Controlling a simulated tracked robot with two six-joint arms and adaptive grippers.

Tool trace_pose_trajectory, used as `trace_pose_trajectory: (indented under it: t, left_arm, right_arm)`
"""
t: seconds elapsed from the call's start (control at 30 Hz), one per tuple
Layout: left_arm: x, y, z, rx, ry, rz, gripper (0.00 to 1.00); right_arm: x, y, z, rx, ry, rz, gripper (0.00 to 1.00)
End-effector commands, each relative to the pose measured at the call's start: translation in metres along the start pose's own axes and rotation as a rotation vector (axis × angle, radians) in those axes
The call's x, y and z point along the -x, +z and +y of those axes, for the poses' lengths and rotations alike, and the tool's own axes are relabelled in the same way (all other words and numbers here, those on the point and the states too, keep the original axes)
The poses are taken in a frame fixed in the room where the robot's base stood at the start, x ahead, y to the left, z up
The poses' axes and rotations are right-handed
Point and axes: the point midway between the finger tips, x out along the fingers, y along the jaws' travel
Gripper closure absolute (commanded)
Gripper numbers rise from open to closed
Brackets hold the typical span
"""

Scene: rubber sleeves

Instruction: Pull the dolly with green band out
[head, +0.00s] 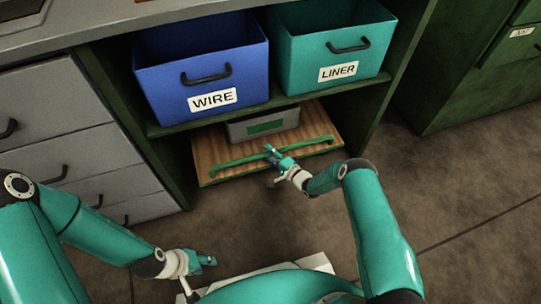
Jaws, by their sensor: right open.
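The dolly (218,153) is a low wooden board in the bottom bay of the green cabinet, its front edge sticking out below the shelf. A green bar (232,163) runs across its front part. My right gripper (270,153) is open at the middle of this bar and covers part of it. Whether the fingers are around or only above the bar I cannot tell. My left gripper (206,262) is low in the view, away from the dolly, above the floor. Its finger gap is too small to make out.
A grey box with a green patch (250,127) stands on the dolly. On the shelf above are a blue WIRE bin (205,72) and a teal LINER bin (335,50). Grey drawers (60,120) are at left. The floor (470,190) at right is clear.

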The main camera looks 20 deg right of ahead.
Motion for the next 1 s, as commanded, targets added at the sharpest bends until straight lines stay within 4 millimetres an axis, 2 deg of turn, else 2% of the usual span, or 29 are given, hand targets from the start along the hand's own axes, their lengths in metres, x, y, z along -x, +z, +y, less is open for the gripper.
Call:
trace_pose_trajectory:
  t: [0.37, 0.67, 1.0]
  left_arm:
    - [-0.002, 0.0, -0.0007, 0.0, 0.0, 0.0, 0.6]
    - [-0.002, 0.0, -0.0007, 0.0, 0.0, 0.0, 0.6]
    - [-0.0022, 0.0, -0.0008, 0.0, 0.0, 0.0, 0.6]
  right_arm:
    - [-0.0055, -0.0003, -0.0001, -0.001, 0.001, 0.001, 0.5]
    - [-0.0051, -0.0006, 0.0001, -0.001, 0.001, 0.002, 0.99]
    - [-0.0032, -0.0043, 0.0012, -0.002, 0.003, 0.005, 1.0]
